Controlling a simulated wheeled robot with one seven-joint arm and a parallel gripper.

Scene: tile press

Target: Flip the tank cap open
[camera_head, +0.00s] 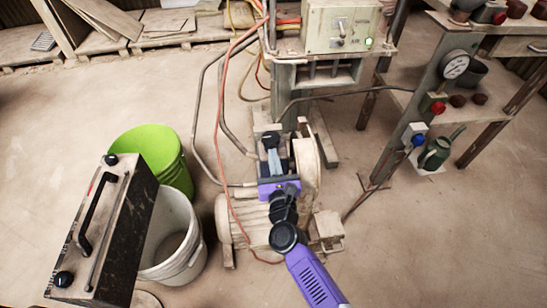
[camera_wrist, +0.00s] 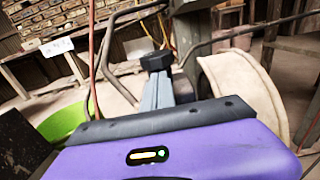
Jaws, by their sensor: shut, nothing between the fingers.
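My gripper (camera_head: 271,150) is in the middle of the head view, over the low machine at the foot of the press. Its grey fingers lie together with nothing between them. In the wrist view the gripper (camera_wrist: 157,70) points away from the camera, fingers side by side. A dark blocky piece shows at the finger ends; I cannot tell whether it is the fingertips or the tank cap behind them. The tank cap cannot be made out for certain, and neither can contact with it. My gripper hides part of the machine there.
A pale wheel-like part (camera_head: 306,166) stands close right of my gripper. Hoses and an orange cable (camera_head: 219,120) hang at its left. A green bucket (camera_head: 150,142), a white bucket (camera_head: 187,262) and a dark box with a handle (camera_head: 140,215) are at left. Open floor lies lower right.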

